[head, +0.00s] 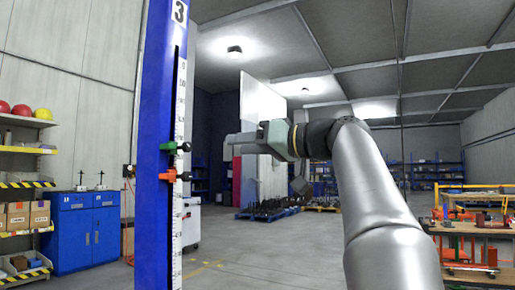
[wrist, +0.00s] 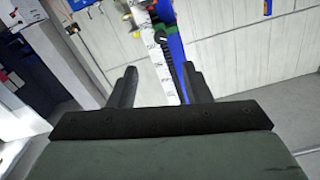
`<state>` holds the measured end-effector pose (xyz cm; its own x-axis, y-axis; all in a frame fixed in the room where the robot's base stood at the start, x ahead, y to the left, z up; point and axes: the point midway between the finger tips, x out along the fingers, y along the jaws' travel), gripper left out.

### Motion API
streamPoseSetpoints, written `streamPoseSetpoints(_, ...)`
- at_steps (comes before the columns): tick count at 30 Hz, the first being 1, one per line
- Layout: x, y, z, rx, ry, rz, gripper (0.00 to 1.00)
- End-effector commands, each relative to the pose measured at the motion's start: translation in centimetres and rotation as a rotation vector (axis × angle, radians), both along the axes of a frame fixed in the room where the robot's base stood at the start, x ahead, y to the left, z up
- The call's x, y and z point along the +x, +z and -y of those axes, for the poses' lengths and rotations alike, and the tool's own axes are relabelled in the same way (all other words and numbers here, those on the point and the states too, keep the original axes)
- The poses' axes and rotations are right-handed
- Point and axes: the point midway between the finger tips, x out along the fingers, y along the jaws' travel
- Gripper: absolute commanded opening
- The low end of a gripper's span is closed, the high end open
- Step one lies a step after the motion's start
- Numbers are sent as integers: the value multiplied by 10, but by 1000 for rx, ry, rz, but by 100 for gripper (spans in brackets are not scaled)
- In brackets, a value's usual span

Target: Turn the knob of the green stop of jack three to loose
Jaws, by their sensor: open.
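Jack three is a tall blue column (head: 156,110) with a "3" plate at its top and a white scale down its side. Its green stop (head: 168,147) sits just above the orange stop (head: 168,177). The green stop has a small dark knob (head: 187,147) on its right side; its knob setting is too small to read. My gripper (head: 230,140) points left, right of the knob at about its height in the picture, and apart from it. In the wrist view my gripper (wrist: 161,72) is open and empty, with the scale and column (wrist: 176,52) showing tilted beyond the fingers.
A blue cabinet (head: 86,238) and a shelf with balls and boxes (head: 22,215) stand at the left. A workbench with orange parts (head: 475,228) stands at the right. Pallets (head: 268,211) lie on the floor behind. Nothing shows between my fingers and the knob in the head view.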

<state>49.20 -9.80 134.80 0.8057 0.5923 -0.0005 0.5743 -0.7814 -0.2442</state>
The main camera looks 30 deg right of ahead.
Motion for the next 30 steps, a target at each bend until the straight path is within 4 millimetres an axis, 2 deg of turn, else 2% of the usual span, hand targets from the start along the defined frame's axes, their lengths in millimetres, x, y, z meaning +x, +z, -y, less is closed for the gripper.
streamPoseSetpoints(3,-14,0,11,0,-3,-1,44)
streamPoseSetpoints(7,-21,0,16,-1,0,-1,44)
streamPoseSetpoints(23,-23,0,17,0,1,-1,44)
streamPoseSetpoints(27,-12,-6,12,21,-9,-67,44)
streamPoseSetpoints(29,-2,-16,6,42,-23,-148,44)
streamPoseSetpoints(30,6,-28,-1,57,-36,-223,44)
